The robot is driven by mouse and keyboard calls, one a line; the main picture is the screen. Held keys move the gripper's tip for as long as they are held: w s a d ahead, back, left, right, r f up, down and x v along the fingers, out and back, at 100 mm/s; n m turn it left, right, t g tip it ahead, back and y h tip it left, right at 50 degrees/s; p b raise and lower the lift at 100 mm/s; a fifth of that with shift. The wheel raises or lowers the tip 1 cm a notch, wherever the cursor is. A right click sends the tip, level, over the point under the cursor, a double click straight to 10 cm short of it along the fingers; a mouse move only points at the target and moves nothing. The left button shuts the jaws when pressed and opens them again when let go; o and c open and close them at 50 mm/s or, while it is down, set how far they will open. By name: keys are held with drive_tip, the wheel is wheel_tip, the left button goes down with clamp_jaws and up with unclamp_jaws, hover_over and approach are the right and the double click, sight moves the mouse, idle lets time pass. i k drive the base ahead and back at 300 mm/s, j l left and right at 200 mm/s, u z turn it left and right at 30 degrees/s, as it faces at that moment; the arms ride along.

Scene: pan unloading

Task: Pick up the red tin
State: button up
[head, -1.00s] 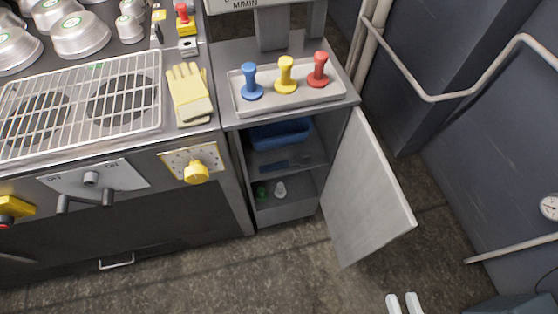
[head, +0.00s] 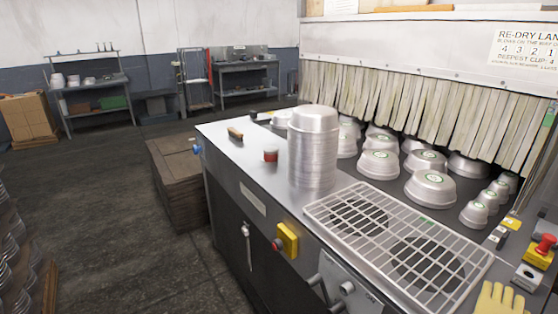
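A small red tin (head: 271,155) with a pale top stands upright on the steel counter (head: 228,143). It is just left of a tall stack of metal pans (head: 314,150), with a narrow gap between them. A brush-like thing with a brown handle (head: 235,133) lies to its left. My gripper is not in view now.
A wire grate (head: 395,245) lies right of the stack. Several upturned metal pans (head: 430,188) stand behind, before a strip curtain (head: 430,110). A yellow switch box (head: 287,240) juts from the counter front. Wooden crates (head: 178,180) stand beyond the left end. The floor in front is open.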

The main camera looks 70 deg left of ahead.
sight(271, 152)
drive_tip(key=u, duration=1.85)
drive_tip(key=i+j+z, duration=0.1)
drive_tip(key=i+j, duration=0.15)
drive_tip(key=i, duration=0.15)
drive_tip(key=i+j, duration=0.3)
drive_tip(key=i+z, duration=0.05)
